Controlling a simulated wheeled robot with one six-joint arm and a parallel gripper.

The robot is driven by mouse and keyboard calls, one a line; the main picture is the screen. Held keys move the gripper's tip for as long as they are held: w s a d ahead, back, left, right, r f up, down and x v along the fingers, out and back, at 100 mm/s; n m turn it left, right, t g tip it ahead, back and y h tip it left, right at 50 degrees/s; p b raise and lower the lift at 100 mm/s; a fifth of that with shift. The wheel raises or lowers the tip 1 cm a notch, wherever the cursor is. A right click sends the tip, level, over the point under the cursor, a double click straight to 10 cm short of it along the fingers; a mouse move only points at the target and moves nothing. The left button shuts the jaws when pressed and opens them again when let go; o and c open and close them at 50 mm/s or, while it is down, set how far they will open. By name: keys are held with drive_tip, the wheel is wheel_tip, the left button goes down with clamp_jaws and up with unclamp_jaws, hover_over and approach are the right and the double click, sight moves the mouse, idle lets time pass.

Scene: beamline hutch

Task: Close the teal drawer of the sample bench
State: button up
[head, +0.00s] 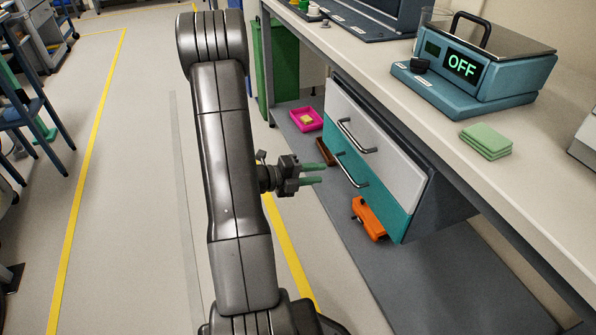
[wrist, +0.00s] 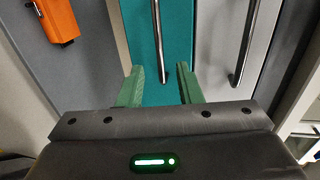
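The teal drawer (head: 345,165) is the lower drawer of the unit under the bench, below a pale grey drawer (head: 375,150). Its front has a metal bar handle (head: 350,170). I cannot tell how far it stands out. My gripper (head: 320,173) points right at the teal front, left of the handle, with a gap in the head view. In the wrist view the green fingers (wrist: 160,75) are apart with nothing held. The teal front (wrist: 178,40) lies beyond them, and its handle (wrist: 159,40) appears between the fingertips.
An orange tool (head: 368,218) lies on the grey lower shelf (head: 400,275) below the drawers. A magenta tray (head: 306,119) and a brown box (head: 325,152) are farther back. The benchtop (head: 480,175) overhangs on the right. Open floor (head: 150,180) lies to the left.

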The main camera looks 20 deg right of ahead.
drive_tip(key=shift+p+v, duration=0.55)
drive_tip(key=shift+v, duration=1.9)
drive_tip(key=shift+d, duration=0.1)
drive_tip(key=b+x, duration=0.4)
drive_tip(key=x, duration=0.9)
drive_tip(key=shift+d, duration=0.2)
drive_tip(key=shift+w, duration=0.1)
